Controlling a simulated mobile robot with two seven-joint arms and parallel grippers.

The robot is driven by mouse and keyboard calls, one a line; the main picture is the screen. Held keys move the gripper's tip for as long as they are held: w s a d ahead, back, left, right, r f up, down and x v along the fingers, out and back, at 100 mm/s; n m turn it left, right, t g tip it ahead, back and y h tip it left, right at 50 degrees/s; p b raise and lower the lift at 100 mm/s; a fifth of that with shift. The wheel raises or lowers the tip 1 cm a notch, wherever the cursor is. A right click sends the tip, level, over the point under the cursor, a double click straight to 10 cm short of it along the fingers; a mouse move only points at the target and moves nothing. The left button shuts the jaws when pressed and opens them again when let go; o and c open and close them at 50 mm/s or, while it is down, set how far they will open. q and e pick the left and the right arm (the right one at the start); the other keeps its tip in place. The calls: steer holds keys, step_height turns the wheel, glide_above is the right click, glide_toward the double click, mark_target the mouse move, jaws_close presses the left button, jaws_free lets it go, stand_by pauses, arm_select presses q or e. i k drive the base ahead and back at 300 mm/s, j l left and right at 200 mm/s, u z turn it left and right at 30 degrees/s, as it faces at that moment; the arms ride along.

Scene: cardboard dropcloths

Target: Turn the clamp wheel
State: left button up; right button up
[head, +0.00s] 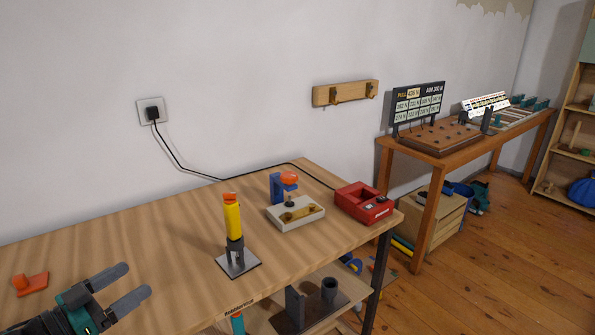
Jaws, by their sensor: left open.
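The clamp is a blue frame (276,188) with an orange wheel (289,178) on top. It stands on a pale base block (309,217) that carries a wooden piece (300,213), toward the right part of the workbench (170,225). My left gripper (136,280) is at the lower left over the bench. Its two dark fingers are spread apart, with nothing between them. It is well to the left of the clamp and nearer to me, not touching it. My right gripper is out of view.
A yellow-handled tool (233,218) stands upright in a holder on a metal plate (239,264), between my left gripper and the clamp. A red box (364,204) sits right of the clamp, beside a black cable (190,169). An orange piece (31,284) lies far left.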

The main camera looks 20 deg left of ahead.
mark_target(288, 177)
steer(key=i+j+z, duration=0.7)
steer(key=i+j, duration=0.05)
steer(key=i, duration=0.1)
